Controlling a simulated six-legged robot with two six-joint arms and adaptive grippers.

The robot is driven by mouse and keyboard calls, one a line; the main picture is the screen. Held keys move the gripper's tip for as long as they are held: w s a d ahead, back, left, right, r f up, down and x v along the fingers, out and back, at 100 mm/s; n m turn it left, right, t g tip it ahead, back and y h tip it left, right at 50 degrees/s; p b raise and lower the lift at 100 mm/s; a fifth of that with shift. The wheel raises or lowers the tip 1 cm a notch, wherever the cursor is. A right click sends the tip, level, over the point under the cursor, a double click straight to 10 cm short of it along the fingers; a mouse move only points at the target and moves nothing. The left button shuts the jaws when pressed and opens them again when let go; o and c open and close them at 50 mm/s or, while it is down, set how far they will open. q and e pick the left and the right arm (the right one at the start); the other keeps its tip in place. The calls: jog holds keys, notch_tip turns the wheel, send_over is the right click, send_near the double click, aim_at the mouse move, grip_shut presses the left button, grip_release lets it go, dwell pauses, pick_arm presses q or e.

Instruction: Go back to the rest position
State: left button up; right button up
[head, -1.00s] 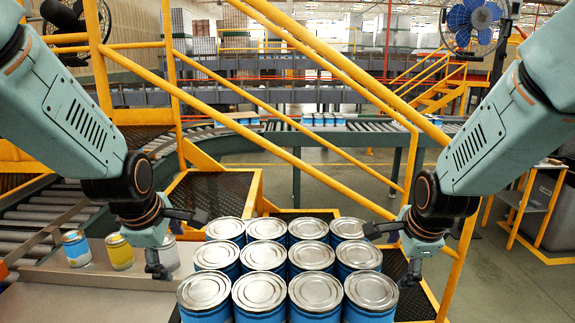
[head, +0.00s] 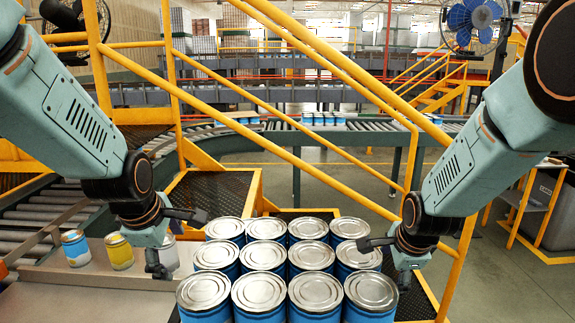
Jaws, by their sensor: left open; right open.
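My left gripper (head: 176,243) is open and empty in the head view, left of a block of blue cans (head: 264,256). A finger reaches toward the back left can, and a white can is partly hidden behind the gripper. My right gripper (head: 383,266) is open at the right edge of the block. One of its fingers reaches over the lid of a can in the right column, and I cannot tell whether it touches. The blue cans stand upright in tight rows with silver lids.
A blue and yellow can (head: 75,248) and a yellow can (head: 119,251) stand on the left beside the roller conveyor (head: 45,212). Yellow railings (head: 300,160) cross behind the cans. More blue cans (head: 323,118) sit on a far conveyor. Grey floor (head: 520,285) is open at right.

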pick_arm(q)
jog(key=x, duration=1.2)
pick_arm(e)
jog(key=shift+x, duration=1.5)
pick_arm(q)
jog(key=shift+r, duration=0.25)
pick_arm(e)
jog(key=shift+s+r, duration=0.15)
jog(key=shift+s, duration=0.15)
